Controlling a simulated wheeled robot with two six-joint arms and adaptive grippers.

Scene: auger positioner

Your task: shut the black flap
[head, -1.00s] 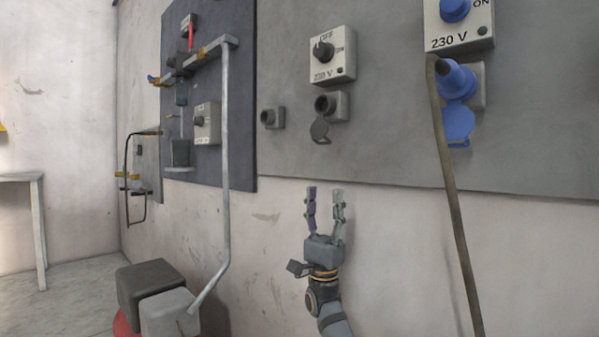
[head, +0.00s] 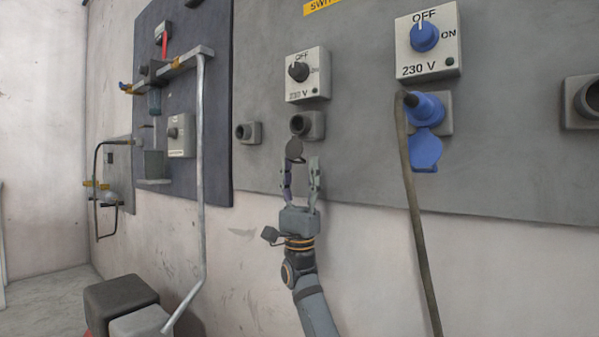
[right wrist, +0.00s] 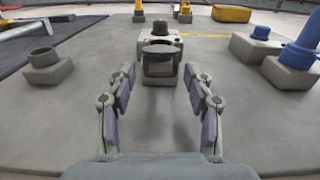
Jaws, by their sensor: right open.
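The black flap (head: 295,149) hangs open below a black round socket (head: 309,124) on the grey wall panel. In the right wrist view the flap (right wrist: 160,50) shows in front of its socket housing (right wrist: 158,72), straight ahead between my fingers. My right gripper (head: 301,165) is open and empty, pointing up, with its fingertips just below and around the flap's lower end in the head view. In the right wrist view the fingers (right wrist: 160,88) are apart, and the flap lies beyond them. I cannot tell whether a finger touches it. My left gripper is not in view.
A 230 V switch box (head: 307,76) sits above the socket. To the right, a blue plug (head: 426,109) with a hanging cable is in another socket. A smaller socket (head: 248,132) is on the left. A metal pipe (head: 200,170) stands left of my arm.

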